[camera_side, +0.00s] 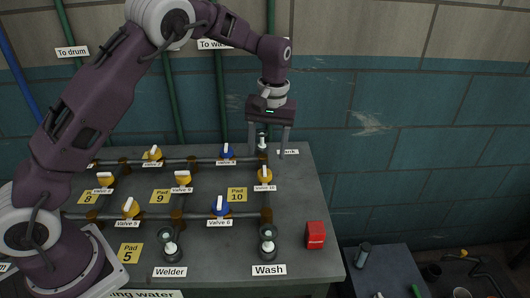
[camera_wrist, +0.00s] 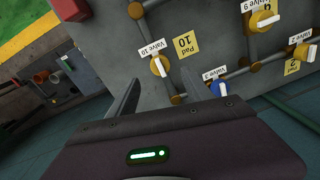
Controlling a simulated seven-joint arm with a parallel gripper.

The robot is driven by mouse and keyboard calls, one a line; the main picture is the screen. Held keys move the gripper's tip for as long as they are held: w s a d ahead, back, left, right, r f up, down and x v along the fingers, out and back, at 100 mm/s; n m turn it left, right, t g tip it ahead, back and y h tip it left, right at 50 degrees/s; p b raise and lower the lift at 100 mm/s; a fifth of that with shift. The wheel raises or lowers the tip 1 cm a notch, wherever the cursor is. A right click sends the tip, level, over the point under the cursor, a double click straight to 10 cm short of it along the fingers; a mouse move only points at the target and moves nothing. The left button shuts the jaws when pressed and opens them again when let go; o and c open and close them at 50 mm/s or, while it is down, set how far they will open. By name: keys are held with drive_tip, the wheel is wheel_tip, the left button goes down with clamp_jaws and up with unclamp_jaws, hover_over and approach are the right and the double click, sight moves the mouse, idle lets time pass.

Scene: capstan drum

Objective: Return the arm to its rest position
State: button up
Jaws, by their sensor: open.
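My gripper (camera_side: 267,152) is open and empty, pointing down above the back right part of the grey bench (camera_side: 309,190). In the side view a small upright fitting (camera_side: 262,143) shows between its fingers; I cannot tell contact there. In the wrist view my gripper (camera_wrist: 158,82) has its fingers spread, and the yellow handle of Valve 10 (camera_wrist: 160,66) shows between them. Valve 10 (camera_side: 264,175) stands just in front of and below the fingers in the side view. My arm reaches up from the left and bends down over the bench.
Pipes with yellow and blue valves cover the bench; one is a blue valve (camera_side: 227,151). Green pipes (camera_side: 222,90) run up the wall behind. Air above the bench's right is clear.

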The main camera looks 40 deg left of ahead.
drive_tip(key=s+r+m+t+h, duration=0.1)
drive_tip(key=s+r+m+t, duration=0.2)
drive_tip(key=s+r, duration=1.2)
drive_tip(key=s+d+m+t, duration=0.1)
drive_tip(key=s+m+t, duration=0.2)
drive_tip(key=s, duration=1.4)
drive_tip(key=shift+s+m, duration=0.35)
drive_tip(key=shift+m, duration=0.15)
